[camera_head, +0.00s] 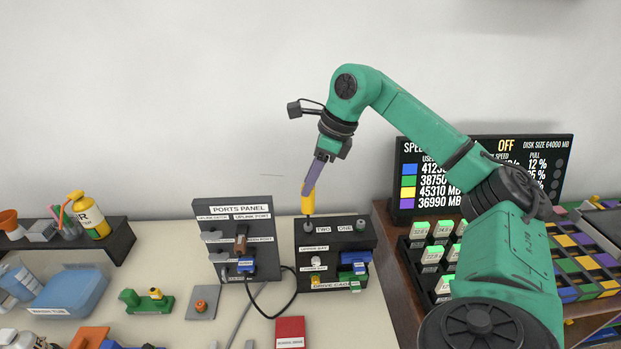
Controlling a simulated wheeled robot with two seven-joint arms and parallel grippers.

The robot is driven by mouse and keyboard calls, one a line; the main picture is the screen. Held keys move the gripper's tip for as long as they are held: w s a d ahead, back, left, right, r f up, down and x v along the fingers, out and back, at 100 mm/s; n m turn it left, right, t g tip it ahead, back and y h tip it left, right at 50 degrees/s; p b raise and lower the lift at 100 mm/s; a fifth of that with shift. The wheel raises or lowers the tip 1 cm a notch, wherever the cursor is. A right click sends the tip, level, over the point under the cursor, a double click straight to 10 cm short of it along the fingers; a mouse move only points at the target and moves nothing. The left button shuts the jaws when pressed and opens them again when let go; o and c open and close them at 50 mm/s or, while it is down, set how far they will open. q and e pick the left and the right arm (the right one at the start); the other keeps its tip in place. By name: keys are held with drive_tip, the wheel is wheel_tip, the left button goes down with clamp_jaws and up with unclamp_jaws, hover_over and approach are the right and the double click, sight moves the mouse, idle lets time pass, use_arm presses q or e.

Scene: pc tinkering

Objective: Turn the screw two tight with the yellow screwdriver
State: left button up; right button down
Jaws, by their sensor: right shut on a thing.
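My right gripper (317,178) points down above the drive cage. It is shut on the yellow screwdriver (308,203), which it holds nearly upright. The screwdriver's tip reaches down to the top of the drive cage (311,262), by the label TWO. A dark screw head (361,225) shows next to the label ONE. My left gripper is not in view.
The ports panel (233,211) stands just left of the drive cage, with a black cable looping between them. A red block (290,332) lies in front. A screen (483,168) and a rack of labelled blocks (428,270) stand to the right.

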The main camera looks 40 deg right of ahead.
drive_tip(key=shift+c, duration=2.4)
unclamp_jaws()
drive_tip(key=p+v, duration=0.3)
drive_tip(key=v, duration=0.2)
drive_tip(key=p+v, duration=0.6)
drive_tip(key=v, duration=0.8)
drive_tip(key=shift+r, duration=0.3)
